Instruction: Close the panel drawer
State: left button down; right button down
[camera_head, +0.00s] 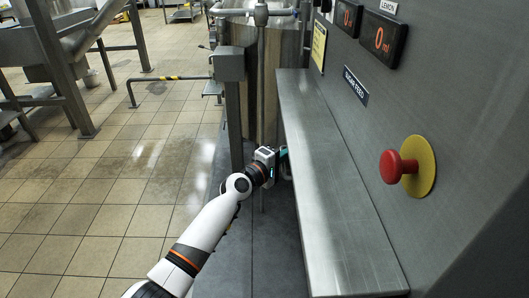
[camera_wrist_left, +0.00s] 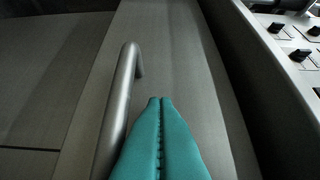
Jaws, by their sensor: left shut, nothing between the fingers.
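The panel drawer (camera_head: 325,190) looks like the long brushed-metal box standing out from the grey wall panel in the head view; how far it is open I cannot tell. My left gripper (camera_head: 284,153) is at its left side, near the far part, partly hidden by its own wrist. In the left wrist view the teal fingers (camera_wrist_left: 160,101) are shut together with nothing between them. They point at a grey metal face (camera_wrist_left: 185,60), beside a bar handle (camera_wrist_left: 117,105) on their left. Whether they touch the face I cannot tell. My right gripper is not in view.
A red emergency button (camera_head: 398,167) on a yellow disc and lit red displays (camera_head: 380,40) are on the wall panel. A metal post (camera_head: 234,120) and a steel vessel (camera_head: 270,80) stand close beyond my left arm. Black knobs (camera_wrist_left: 299,54) show at the wrist view's right. Tiled floor (camera_head: 120,190) lies open at left.

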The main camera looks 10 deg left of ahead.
pick_arm(q)
jog(key=w+d, duration=0.1)
jog(key=d, duration=0.5)
jog(key=w+d, duration=0.1)
jog(key=d, duration=0.2)
jog(key=shift+w, duration=0.35)
jog(key=shift+d, duration=0.35)
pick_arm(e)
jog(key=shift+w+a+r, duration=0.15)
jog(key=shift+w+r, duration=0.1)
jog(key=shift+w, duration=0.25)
pick_arm(q)
jog(key=shift+d+r, duration=0.1)
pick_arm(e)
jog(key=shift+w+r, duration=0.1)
